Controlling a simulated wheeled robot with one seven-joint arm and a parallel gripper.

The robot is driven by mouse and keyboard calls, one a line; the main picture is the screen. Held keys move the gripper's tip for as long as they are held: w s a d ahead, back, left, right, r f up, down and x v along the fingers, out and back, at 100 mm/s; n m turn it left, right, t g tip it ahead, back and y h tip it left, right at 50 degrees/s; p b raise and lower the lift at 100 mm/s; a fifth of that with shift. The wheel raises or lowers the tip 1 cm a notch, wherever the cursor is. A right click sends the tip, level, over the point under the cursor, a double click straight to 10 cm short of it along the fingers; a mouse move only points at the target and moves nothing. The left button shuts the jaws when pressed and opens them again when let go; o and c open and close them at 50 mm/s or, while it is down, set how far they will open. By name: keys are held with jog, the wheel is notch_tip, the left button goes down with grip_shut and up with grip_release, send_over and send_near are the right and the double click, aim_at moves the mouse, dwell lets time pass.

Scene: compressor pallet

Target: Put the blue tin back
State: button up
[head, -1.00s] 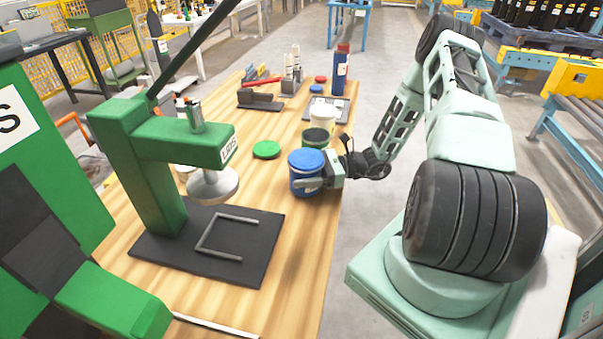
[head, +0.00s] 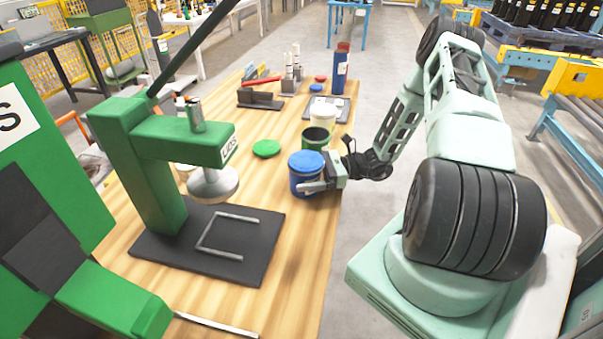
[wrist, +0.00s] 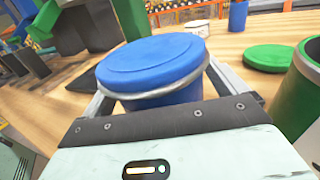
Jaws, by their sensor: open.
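The blue tin (head: 304,173) stands upright on the wooden table near its right edge, with its blue lid on. It also shows in the wrist view (wrist: 155,75), right in front of my gripper. My gripper (head: 318,183) is low beside the tin, at its right. In the wrist view a finger shows on each side of the tin, and the jaws are open around it. The lower part of the tin is hidden by the gripper body in the wrist view.
An open green tin (head: 316,139) stands just behind the blue tin, with a white tin (head: 326,115) beyond it. A green lid (head: 266,148) lies to the left. The green lid press (head: 160,160) with its dark base plate (head: 262,262) stands at the left. The table front is mostly clear.

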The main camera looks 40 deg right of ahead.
jog(key=b+v, duration=0.2)
jog(key=v, duration=0.9)
jog(key=shift+s+d, duration=0.1)
jog(key=shift+d, duration=0.05)
